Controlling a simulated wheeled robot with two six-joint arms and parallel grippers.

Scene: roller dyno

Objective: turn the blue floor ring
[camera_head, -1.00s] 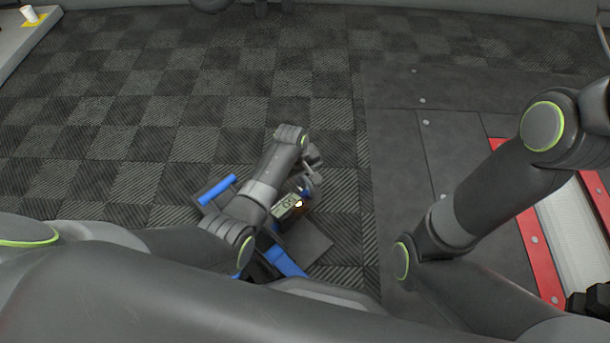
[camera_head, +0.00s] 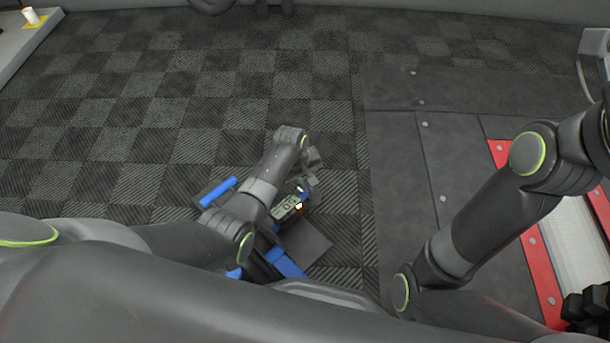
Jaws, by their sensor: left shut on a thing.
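My left gripper (camera_head: 309,182) reaches down near the middle of the view, right beside a small unit with a lit display (camera_head: 286,208). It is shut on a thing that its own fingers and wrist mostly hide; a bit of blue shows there. I cannot make out a whole ring shape. A blue bar (camera_head: 218,192) shows left of my left forearm, and a blue piece (camera_head: 285,263) shows below the display unit.
A dark flat plate (camera_head: 312,243) lies beside the blue piece. Grey floor panels (camera_head: 400,150) and a red-edged roller bed (camera_head: 535,250) lie to the right. A white cup (camera_head: 30,16) stands on a ledge at far left. The tiled floor ahead is clear.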

